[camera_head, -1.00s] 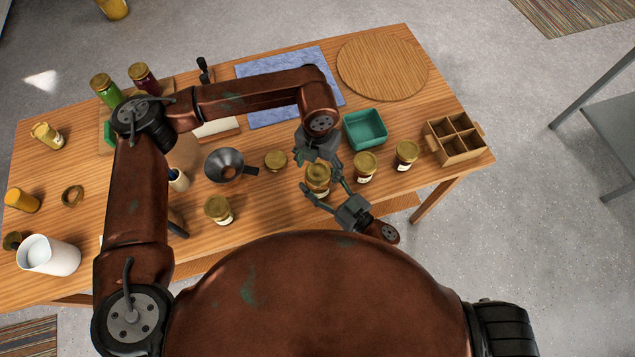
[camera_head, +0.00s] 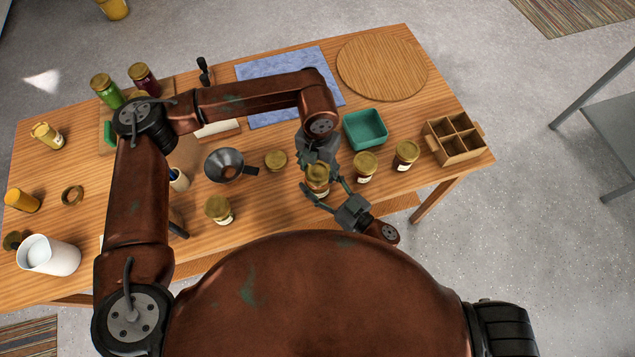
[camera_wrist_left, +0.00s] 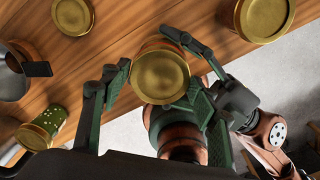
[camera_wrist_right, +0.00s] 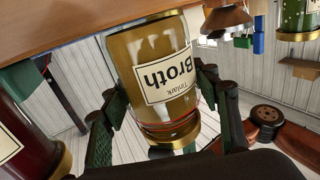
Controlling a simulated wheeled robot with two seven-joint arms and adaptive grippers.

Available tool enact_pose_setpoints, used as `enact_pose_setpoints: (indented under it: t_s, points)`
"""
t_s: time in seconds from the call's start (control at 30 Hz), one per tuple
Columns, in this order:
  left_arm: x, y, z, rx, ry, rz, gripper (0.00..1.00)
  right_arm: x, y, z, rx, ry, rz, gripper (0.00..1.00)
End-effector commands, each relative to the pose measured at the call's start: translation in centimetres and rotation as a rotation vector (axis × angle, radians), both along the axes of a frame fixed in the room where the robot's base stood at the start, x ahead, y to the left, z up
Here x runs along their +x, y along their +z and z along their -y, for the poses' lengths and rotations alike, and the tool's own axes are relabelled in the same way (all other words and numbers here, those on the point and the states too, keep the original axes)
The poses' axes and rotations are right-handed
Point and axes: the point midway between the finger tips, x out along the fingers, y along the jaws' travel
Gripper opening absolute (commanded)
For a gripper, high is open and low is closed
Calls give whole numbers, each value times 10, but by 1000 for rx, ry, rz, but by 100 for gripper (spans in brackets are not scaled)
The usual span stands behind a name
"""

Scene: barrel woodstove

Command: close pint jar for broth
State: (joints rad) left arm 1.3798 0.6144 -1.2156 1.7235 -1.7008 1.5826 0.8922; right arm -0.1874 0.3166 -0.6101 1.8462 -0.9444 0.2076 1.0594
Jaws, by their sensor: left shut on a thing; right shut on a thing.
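The pint jar of broth (camera_head: 318,186) stands near the table's front edge, its gold lid (camera_wrist_left: 160,76) on top. In the right wrist view the jar's "Broth" label (camera_wrist_right: 166,76) shows upside down. My right gripper (camera_head: 330,197) comes from the front and is shut on the jar's body. My left gripper (camera_head: 318,165) reaches down from above and is shut on the lid, its fingers on either side of it in the left wrist view. Whether the lid is fully seated cannot be told.
Two lidded jars (camera_head: 365,167) (camera_head: 406,155) stand close to the right. A teal bin (camera_head: 366,130) and a divided wooden crate (camera_head: 455,140) lie beyond.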

Motion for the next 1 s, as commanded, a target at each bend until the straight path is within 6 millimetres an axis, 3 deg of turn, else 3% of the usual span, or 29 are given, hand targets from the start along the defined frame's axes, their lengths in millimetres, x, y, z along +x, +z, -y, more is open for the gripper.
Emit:
enact_pose_setpoints:
  t_s: [0.27,0.8,0.9,1.0]
  points:
    - [1,0,0,0,-106,1,26,0,0,0,-1,0,-1,0]
    - [1,0,0,1,-1181,2,26,0,0,0,-1,0,-1,0]
    - [1,-1,0,1,-1335,2,26,0,0,0,-1,0,-1,0]
    - [1,-1,0,1,-1333,2,26,0,0,0,-1,0,-1,0]
